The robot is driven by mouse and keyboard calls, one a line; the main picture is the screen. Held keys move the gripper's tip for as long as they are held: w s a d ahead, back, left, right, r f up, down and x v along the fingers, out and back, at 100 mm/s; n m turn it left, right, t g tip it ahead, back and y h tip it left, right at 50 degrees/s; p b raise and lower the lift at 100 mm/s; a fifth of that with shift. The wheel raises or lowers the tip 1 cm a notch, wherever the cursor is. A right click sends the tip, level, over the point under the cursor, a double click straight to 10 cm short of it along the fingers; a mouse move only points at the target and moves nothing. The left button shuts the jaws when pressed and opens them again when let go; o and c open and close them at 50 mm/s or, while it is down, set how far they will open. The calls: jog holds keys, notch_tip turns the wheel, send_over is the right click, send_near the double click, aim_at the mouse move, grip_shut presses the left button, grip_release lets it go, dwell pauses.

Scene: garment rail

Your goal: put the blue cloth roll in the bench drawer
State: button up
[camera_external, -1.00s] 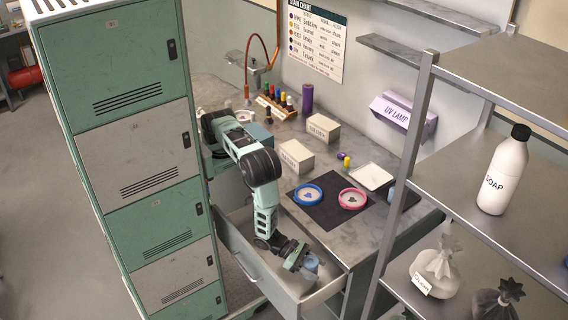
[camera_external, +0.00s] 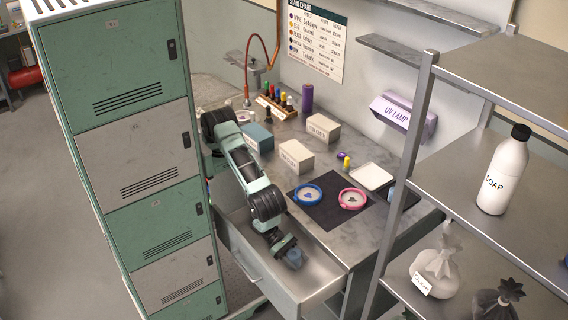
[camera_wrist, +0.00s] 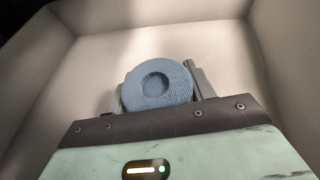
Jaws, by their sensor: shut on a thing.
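The blue cloth roll (camera_external: 295,258) is between the fingers of my gripper (camera_external: 290,254), over the inside of the open bench drawer (camera_external: 322,265). In the wrist view the roll (camera_wrist: 157,86) shows its round end with a hollow centre, and a grey finger of my gripper (camera_wrist: 197,80) stands at its right side. The pale drawer walls and floor (camera_wrist: 130,45) surround it there. My gripper is shut on the roll. I cannot tell whether the roll touches the drawer floor.
The bench top (camera_external: 280,195) above the drawer bears a dark mat (camera_external: 328,210) with a blue ring dish (camera_external: 307,195) and a pink ring dish (camera_external: 352,199). White boxes (camera_external: 297,156) stand behind. Lockers (camera_external: 150,205) stand left, and a metal shelf (camera_external: 465,185) right.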

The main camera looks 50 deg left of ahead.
jog(key=shift+f, duration=0.15)
jog(key=o, duration=1)
jog(key=shift+r, duration=0.25)
jog(key=p+v, duration=0.7)
jog(key=v, duration=0.3)
jog(key=shift+s+a+r, duration=0.1)
jog(key=shift+a+r, duration=0.05)
jog(key=shift+a, duration=0.15)
jog(key=shift+s+a+r+p, duration=0.15)
jog(key=shift+a+p, duration=0.2)
jog(key=shift+a, duration=0.3)
